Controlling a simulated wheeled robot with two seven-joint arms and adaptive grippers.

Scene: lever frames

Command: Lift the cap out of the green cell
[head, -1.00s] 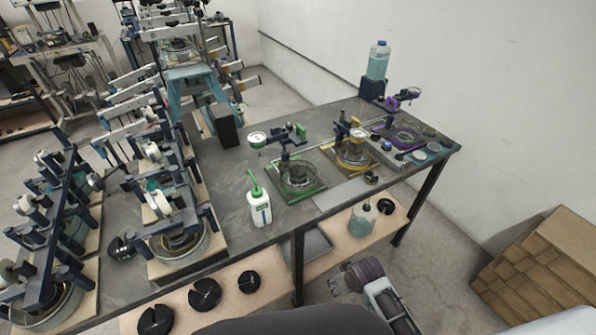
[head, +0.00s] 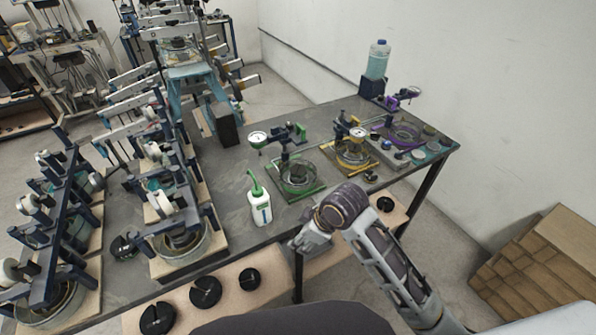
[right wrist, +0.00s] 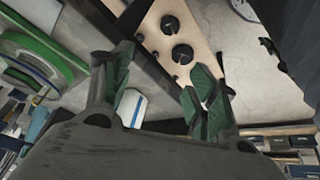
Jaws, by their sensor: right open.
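The green cell (head: 297,178) is a clear round dish on a green-edged base near the middle of the long bench. A stand with a green arm and a dial (head: 258,138) rises behind it. I cannot make out the cap inside the cell at this size. My right gripper (head: 311,240) is at the bench's front edge, nearer to me than the green cell and apart from it. In the right wrist view its green-padded fingers (right wrist: 163,68) are spread, with nothing held between them. My left gripper is not in view.
A white wash bottle (head: 260,203) with a green spout stands left of the green cell. A yellow cell (head: 352,152) and a purple cell (head: 403,133) stand to its right. Several black slotted weights (head: 205,291) lie on the lower shelf. Tall lever frames (head: 165,200) crowd the left.

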